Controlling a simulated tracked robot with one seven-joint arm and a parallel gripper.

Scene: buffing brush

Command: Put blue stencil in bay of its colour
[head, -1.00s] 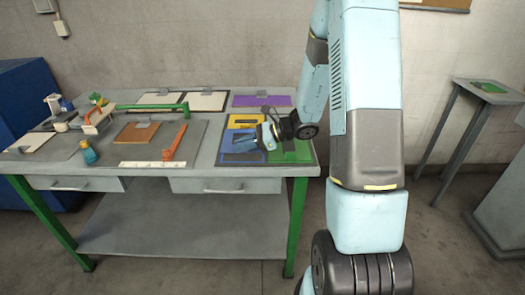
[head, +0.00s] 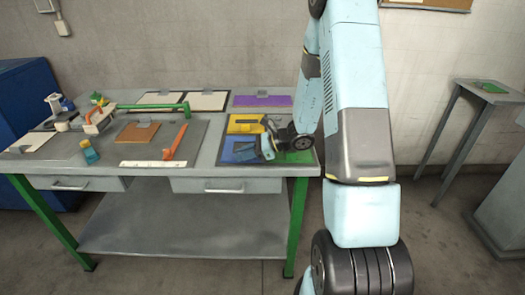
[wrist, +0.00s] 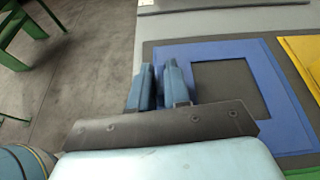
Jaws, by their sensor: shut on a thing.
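The blue stencil (wrist: 281,128) looks like a flat blue plate with a square cut-out in the wrist view. It also shows as a blue patch (head: 229,154) at the table's right front in the head view. My gripper (wrist: 160,84) is shut, its fingers close together at the plate's left edge in the wrist view. The gripped part is hidden between the fingers. In the head view my gripper (head: 268,148) is low over the blue and green areas. I cannot tell whether the plate lies fully flat. The blue bay cannot be told apart from the plate.
A yellow panel (head: 243,127) lies behind the blue one and a green panel (head: 298,157) to its right, all on a dark board. A purple plate (head: 250,101) lies further back.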

